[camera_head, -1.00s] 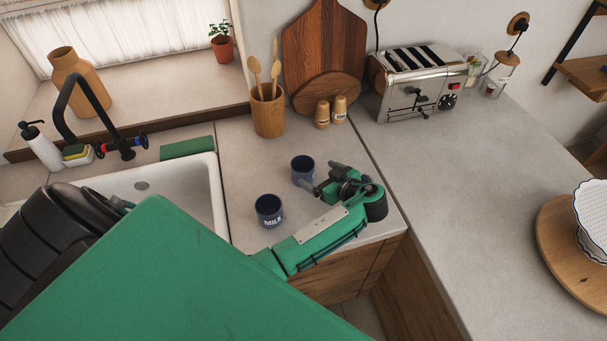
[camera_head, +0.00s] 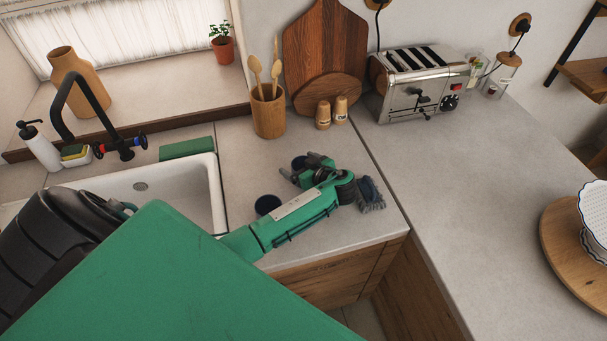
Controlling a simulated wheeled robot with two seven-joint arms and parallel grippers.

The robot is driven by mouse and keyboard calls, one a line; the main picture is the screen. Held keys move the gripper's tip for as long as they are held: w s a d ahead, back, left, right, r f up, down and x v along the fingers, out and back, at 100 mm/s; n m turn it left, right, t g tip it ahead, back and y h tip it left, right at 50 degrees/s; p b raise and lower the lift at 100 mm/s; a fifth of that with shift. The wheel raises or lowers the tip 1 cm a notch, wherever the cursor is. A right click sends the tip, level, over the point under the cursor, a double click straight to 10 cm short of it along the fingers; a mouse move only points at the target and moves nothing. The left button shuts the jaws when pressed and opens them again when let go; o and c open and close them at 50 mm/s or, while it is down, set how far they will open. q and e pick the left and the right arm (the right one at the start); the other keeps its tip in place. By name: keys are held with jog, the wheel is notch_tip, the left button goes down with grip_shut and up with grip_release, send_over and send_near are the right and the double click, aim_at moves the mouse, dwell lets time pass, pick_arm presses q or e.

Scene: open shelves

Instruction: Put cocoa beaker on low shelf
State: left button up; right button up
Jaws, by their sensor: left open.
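A dark blue beaker (camera_head: 298,162) stands on the counter, mostly hidden behind my left gripper; no label on it can be read, so I cannot tell if it is the cocoa one. A second dark blue beaker (camera_head: 267,204), marked MILK in the earlier view, stands nearer, its lower part hidden by my forearm. My left gripper (camera_head: 294,168) is open, its fingers at the far beaker; whether they touch or surround it I cannot tell. My right gripper is not in view. Wooden shelving (camera_head: 585,78) shows at the right edge; I cannot tell if it includes the low shelf.
A white sink (camera_head: 185,188) lies left of the beakers. A utensil pot (camera_head: 268,112), two shakers (camera_head: 323,115), cutting boards (camera_head: 325,50) and a toaster (camera_head: 420,85) stand behind. A round board (camera_head: 560,235) with white dishes is at right. The counter between is clear.

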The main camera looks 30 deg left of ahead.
pick_arm(q)
jog(key=c, duration=1.3)
jog(key=shift+r, duration=0.15)
